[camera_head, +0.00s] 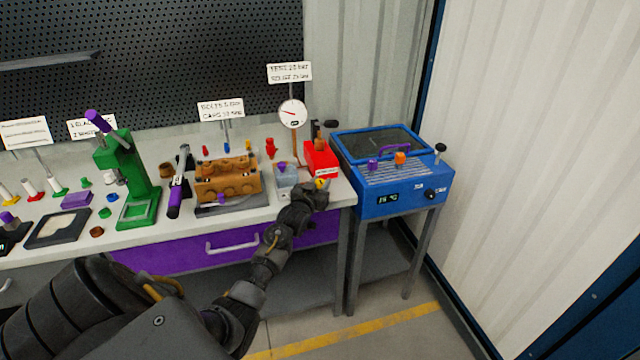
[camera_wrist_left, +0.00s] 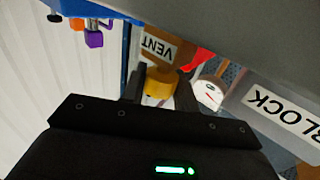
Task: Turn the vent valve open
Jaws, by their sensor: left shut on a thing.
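The vent valve shows as a yellow knob (camera_head: 321,184) at the front edge of the bench, just in front of the red pump box (camera_head: 322,160). In the left wrist view the yellow knob (camera_wrist_left: 160,83) sits between the two dark fingers, just below a white VENT label (camera_wrist_left: 158,46). My left gripper (camera_head: 319,187) reaches over the bench edge and is shut on this knob. The fingers hide the knob's sides, and I cannot tell how far it is turned. My right gripper is in neither view.
A grey block (camera_head: 286,180) stands left of the knob, and a BLOCK label (camera_wrist_left: 283,108) shows in the wrist view. A round dial gauge (camera_head: 293,113) rises behind. A blue bath (camera_head: 405,190) stands close on the right.

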